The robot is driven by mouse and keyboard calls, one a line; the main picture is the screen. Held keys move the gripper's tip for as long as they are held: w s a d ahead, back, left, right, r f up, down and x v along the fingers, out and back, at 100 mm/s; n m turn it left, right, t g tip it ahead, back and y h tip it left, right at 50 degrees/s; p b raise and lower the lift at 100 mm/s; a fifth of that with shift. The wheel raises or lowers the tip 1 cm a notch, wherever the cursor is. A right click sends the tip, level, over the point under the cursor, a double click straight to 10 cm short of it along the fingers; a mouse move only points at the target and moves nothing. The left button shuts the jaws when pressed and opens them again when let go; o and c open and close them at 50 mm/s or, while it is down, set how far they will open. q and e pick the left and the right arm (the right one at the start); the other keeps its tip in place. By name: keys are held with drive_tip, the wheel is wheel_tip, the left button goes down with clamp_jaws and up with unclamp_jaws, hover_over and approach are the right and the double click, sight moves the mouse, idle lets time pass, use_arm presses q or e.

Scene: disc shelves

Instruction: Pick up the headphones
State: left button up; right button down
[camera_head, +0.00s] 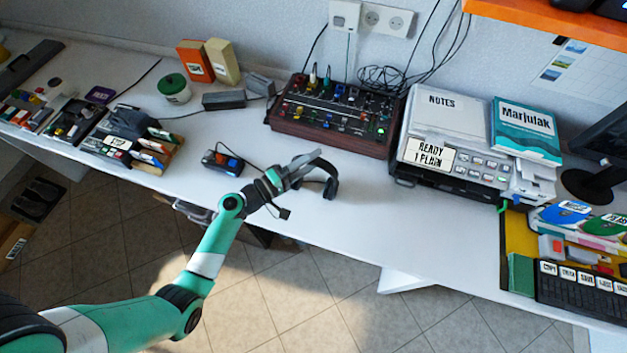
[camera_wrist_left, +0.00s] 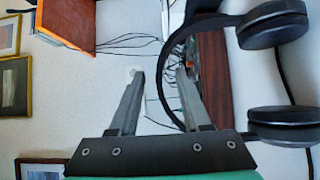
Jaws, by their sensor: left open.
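The black headphones (camera_head: 333,186) are on the white desk, near its front edge, in the middle of the head view. My left gripper (camera_head: 316,160) is open and right at them, partly covering them. In the left wrist view, the headphones' two ear cups (camera_wrist_left: 283,124) are at the right. I cannot tell whether the fingers touch the band. My right gripper is not in view.
A red-brown mixer (camera_head: 331,145) stands behind the headphones. A small dark device (camera_head: 223,161) with a cable lies to their left. A grey machine with notes (camera_head: 440,122) stands to the right. The desk (camera_head: 400,225) in front of it is clear.

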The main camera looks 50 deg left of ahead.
use_arm(q)
drive_tip(key=shift+w+d, duration=0.1)
drive_tip(key=shift+w, duration=0.2)
clamp_jaws()
idle(1.2)
